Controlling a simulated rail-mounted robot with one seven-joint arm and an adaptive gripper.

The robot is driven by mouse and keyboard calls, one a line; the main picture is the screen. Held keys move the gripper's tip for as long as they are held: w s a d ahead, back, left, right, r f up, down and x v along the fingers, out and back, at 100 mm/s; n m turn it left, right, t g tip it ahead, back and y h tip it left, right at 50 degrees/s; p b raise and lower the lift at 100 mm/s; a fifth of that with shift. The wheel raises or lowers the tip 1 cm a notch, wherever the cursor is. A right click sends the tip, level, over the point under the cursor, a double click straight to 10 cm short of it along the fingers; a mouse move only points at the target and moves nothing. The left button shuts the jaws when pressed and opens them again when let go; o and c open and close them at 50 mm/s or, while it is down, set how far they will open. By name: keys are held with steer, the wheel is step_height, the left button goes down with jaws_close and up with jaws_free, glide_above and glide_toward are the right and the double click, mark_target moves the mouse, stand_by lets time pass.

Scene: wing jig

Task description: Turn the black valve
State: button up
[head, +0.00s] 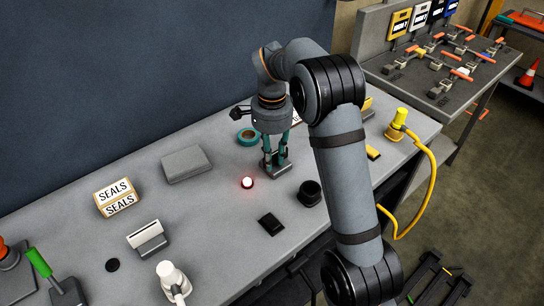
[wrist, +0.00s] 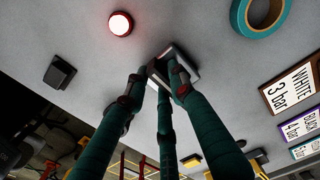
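My gripper (head: 274,160) has teal fingers and points down at a small dark grey block (head: 283,171) on the bench. In the wrist view the fingertips (wrist: 157,82) are a little apart, in front of this block (wrist: 184,56); I cannot tell whether they touch it or grip it. No valve is clearly recognisable as the black one. A short black round part (head: 309,192) stands on the bench just right of my gripper. A flat black square piece (head: 271,223) lies in front of it.
A glowing red-white button (head: 247,183) is close to my gripper's left. A teal tape roll (head: 247,136), a grey box (head: 186,164) and a SEALS box (head: 118,197) lie left. A yellow fitting with hose (head: 397,122) stands right. Pressure labels (wrist: 292,86) are nearby.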

steer(key=o, duration=0.3)
step_height(320, 180, up, 12)
stand_by(0.7)
stand_by(0.3)
step_height(320, 180, down, 12)
stand_by(0.6)
